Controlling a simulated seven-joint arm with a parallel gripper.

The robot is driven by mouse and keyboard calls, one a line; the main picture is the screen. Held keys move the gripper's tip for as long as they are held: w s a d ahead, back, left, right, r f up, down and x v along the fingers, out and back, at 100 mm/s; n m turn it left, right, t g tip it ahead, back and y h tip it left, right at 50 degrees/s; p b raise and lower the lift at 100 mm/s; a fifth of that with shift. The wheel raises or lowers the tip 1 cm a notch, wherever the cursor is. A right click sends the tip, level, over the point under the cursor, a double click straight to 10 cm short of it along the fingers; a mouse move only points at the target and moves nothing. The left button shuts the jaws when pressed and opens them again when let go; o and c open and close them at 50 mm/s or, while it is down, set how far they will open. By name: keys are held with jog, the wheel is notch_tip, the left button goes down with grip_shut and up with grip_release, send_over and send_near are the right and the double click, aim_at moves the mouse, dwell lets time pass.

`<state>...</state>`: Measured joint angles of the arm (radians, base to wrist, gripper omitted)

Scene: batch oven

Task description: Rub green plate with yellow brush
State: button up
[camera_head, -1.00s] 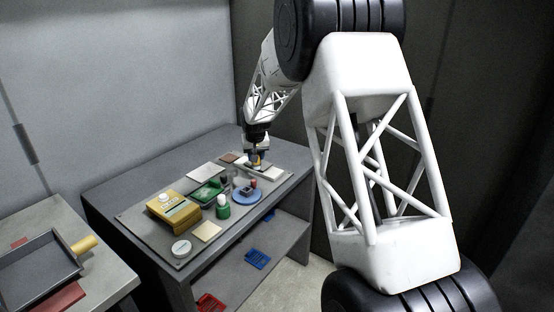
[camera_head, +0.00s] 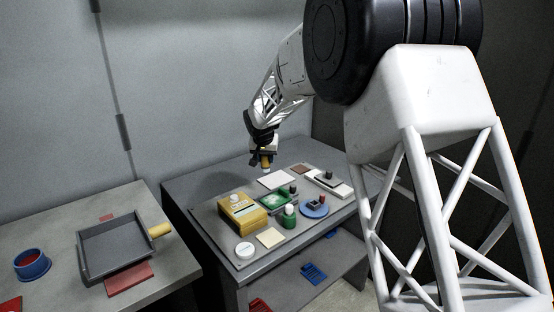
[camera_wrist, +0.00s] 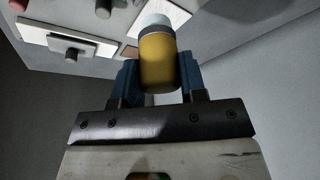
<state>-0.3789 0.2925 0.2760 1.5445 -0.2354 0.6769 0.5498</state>
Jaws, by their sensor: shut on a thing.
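My gripper (camera_head: 264,156) is shut on the yellow brush (camera_head: 266,163) and holds it in the air above the back of the grey board. In the wrist view the brush (camera_wrist: 158,62) is a yellow cylinder with a grey band and a pale end, between my blue fingers (camera_wrist: 160,82). The green plate (camera_head: 268,201) is a shallow rectangular dish on the board, nearer the camera than the brush and apart from it. Something pale green or white lies in it. The wrist view does not clearly show the green plate.
A yellow box (camera_head: 240,216), green bottle (camera_head: 290,220), blue round plate (camera_head: 314,212), white block with dark knob (camera_head: 341,188) and white sheet (camera_head: 275,180) share the board (camera_head: 220,242). A left table holds a grey pan (camera_head: 115,245) and blue bowl (camera_head: 32,266).

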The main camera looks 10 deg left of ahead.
aim_at(265, 166)
jog(key=shift+s+a, duration=0.1)
jog(key=shift+a, duration=0.05)
jog(key=shift+f, duration=0.15)
jog(key=shift+f, duration=2.3)
jog(key=shift+r, duration=0.15)
jog(key=shift+r, duration=0.35)
jog(key=shift+f, duration=0.1)
